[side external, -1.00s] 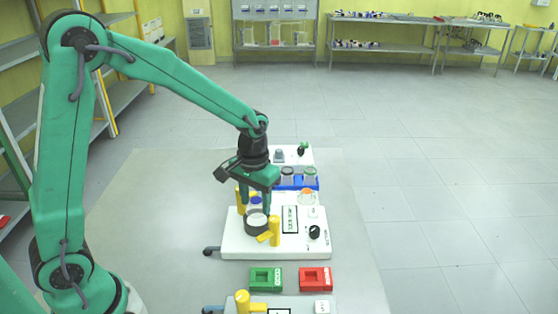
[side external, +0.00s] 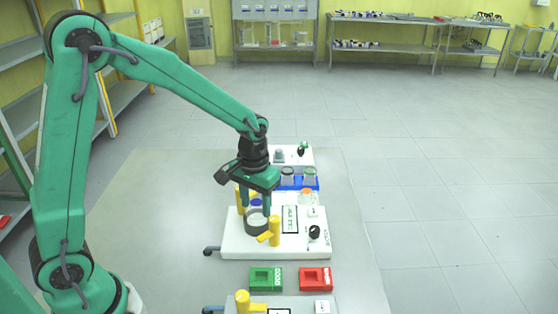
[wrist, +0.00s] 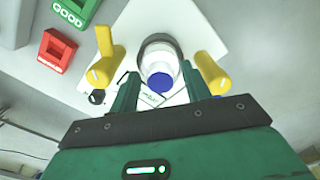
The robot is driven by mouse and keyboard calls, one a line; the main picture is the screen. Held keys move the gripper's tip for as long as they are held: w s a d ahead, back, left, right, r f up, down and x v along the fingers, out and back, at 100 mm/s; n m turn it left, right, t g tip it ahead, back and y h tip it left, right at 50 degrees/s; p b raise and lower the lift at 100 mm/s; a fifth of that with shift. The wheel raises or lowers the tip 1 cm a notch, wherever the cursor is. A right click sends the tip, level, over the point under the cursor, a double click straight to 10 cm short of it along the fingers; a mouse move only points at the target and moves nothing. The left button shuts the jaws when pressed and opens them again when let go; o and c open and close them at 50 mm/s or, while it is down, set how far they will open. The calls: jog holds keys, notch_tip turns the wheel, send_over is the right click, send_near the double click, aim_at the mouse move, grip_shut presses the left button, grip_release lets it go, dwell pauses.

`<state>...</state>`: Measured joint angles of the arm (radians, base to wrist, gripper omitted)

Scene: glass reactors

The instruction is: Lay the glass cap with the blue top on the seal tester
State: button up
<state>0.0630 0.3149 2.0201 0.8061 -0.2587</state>
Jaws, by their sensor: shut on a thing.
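The glass cap with the blue top (wrist: 161,81) is between my gripper's (wrist: 160,74) green fingers in the wrist view. Its blue top (side external: 256,202) also shows in the side view, between the fingers. My gripper (side external: 257,205) is shut on the cap, pointing down over the seal tester (side external: 236,243). The tester is a white slab with a dark round ring (side external: 256,228), a small display and a black knob. The cap is over or in this ring; whether it touches the seat is hidden.
Yellow clamps (side external: 240,200) and (side external: 272,231) stand on either side of the ring, close to my fingers. A green tray (side external: 265,287) and a red tray (side external: 316,288) lie in front. A blue rack (side external: 300,183) with glass pieces stands behind. The table to the left is clear.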

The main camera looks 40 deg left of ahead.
jog(key=shift+f, duration=1)
dwell(0.8)
jog(key=o, duration=1.3)
jog(key=shift+d+r, duration=0.1)
jog(key=shift+r, duration=0.6)
jog(key=shift+c, duration=0.4)
jog(key=shift+o, duration=0.5)
jog(key=shift+r, duration=2.8)
jog(key=shift+s+r, duration=0.1)
jog(key=shift+r, duration=0.05)
